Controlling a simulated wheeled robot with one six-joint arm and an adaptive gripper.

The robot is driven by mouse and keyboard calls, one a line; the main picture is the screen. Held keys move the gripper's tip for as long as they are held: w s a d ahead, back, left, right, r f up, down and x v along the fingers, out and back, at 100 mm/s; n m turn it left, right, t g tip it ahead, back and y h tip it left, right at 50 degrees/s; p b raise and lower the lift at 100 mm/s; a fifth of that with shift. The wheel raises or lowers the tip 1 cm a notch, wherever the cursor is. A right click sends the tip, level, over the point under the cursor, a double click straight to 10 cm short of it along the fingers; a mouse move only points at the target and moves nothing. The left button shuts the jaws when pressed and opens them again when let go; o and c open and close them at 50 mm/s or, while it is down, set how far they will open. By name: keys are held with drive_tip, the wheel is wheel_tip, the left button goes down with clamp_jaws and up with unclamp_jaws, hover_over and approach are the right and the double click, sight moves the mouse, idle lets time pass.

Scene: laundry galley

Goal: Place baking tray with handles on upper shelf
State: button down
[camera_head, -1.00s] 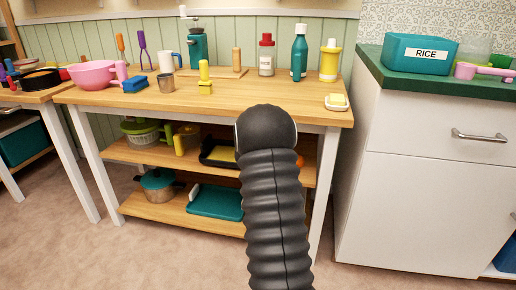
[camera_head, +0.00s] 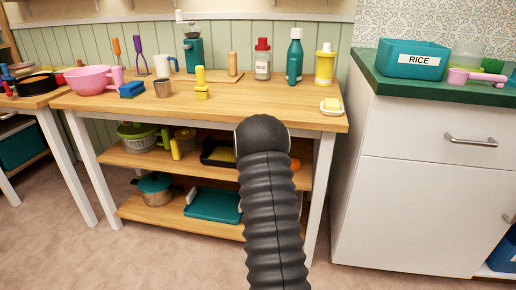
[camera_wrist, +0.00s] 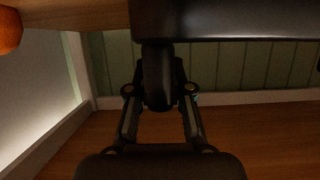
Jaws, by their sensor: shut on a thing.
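In the wrist view, which looks upside down, the dark tray body (camera_wrist: 230,22) fills the top edge. My gripper (camera_wrist: 160,98) is shut on its black handle. I cannot tell whether the tray rests on the shelf or is slightly raised. A teal tray (camera_head: 213,205) with light handles lies on the bottom shelf.
An orange round thing (camera_wrist: 9,30) is beside the dark tray, near the table leg. The tabletop (camera_head: 245,112) has a clear middle. A white cabinet (camera_head: 400,170) stands right.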

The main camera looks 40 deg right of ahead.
drive_tip(key=shift+f+b, duration=0.35)
drive_tip(key=shift+f, duration=0.2)
drive_tip(key=c, duration=1)
unclamp_jaws()
drive_tip(key=shift+o, duration=0.4)
drive_tip(key=o, duration=0.5)
drive_tip(key=shift+a, duration=0.1)
drive_tip(key=shift+v, duration=3.4)
drive_tip(key=shift+p+v, duration=0.7)
drive_tip(key=shift+v, duration=2.8)
drive_tip(key=shift+s, duration=0.1)
